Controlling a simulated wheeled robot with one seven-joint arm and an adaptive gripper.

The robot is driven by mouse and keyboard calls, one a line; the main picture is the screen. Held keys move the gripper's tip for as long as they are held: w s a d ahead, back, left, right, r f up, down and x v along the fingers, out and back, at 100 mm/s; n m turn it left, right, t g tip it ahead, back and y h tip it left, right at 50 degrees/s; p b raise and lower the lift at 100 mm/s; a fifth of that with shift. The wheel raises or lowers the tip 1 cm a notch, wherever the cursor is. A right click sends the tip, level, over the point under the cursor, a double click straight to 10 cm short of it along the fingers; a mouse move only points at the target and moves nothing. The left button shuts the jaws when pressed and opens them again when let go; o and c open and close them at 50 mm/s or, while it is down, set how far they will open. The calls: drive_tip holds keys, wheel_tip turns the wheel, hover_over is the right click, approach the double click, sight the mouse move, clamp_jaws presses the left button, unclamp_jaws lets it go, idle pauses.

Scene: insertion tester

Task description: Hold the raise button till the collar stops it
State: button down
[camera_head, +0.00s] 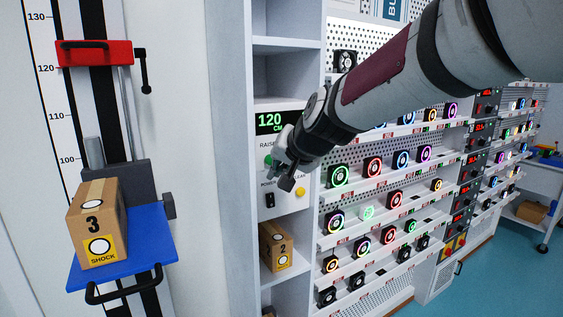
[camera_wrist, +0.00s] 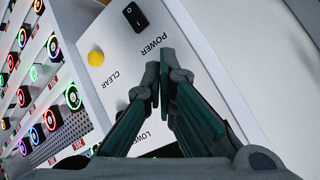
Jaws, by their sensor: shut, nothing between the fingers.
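The control panel's display (camera_head: 270,122) reads 120 CM, with a RAISE label below it. A green button (camera_head: 268,160) shows beside my gripper (camera_head: 280,172). My gripper is shut and empty at the panel; contact with a button cannot be told. In the wrist view its fingertips (camera_wrist: 160,76) are together over the panel, between the POWER and LOWER labels; no raise button shows there. The red collar (camera_head: 95,53) sits a little above the 120 mark. The blue platform (camera_head: 145,240) is well below it, carrying box 3 (camera_head: 97,220), marked SHOCK.
A yellow button (camera_head: 300,192), labelled CLEAR in the wrist view, and a black power switch (camera_head: 270,200) are on the panel. Box 2 (camera_head: 275,247) stands in the shelf below. Racks of lit fans (camera_head: 373,167) fill the right side, partly behind my arm.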

drive_tip(key=shift+s+d+b, duration=0.45)
drive_tip(key=shift+s+d, duration=0.3)
drive_tip(key=shift+s, duration=0.3)
drive_tip(key=shift+s+d+b, duration=0.4)
drive_tip(key=shift+s+d, duration=0.3)
drive_tip(key=shift+s, duration=0.3)
drive_tip(key=s+d+f+g+h, duration=0.2)
drive_tip(key=s+d+f, duration=0.2)
drive_tip(key=s+d, duration=0.6)
drive_tip(key=s+d+f+n+g+h, duration=0.1)
drive_tip(key=s+d+f+g+h, duration=0.1)
drive_tip(key=s+d, duration=0.9)
drive_tip(key=s+f+h, duration=0.1)
drive_tip(key=s+f, duration=0.1)
drive_tip(key=s, duration=0.5)
drive_tip(key=shift+s+d+f+n, duration=0.2)
drive_tip(key=shift+s+f+n, duration=0.05)
drive_tip(key=shift+f+n, duration=0.05)
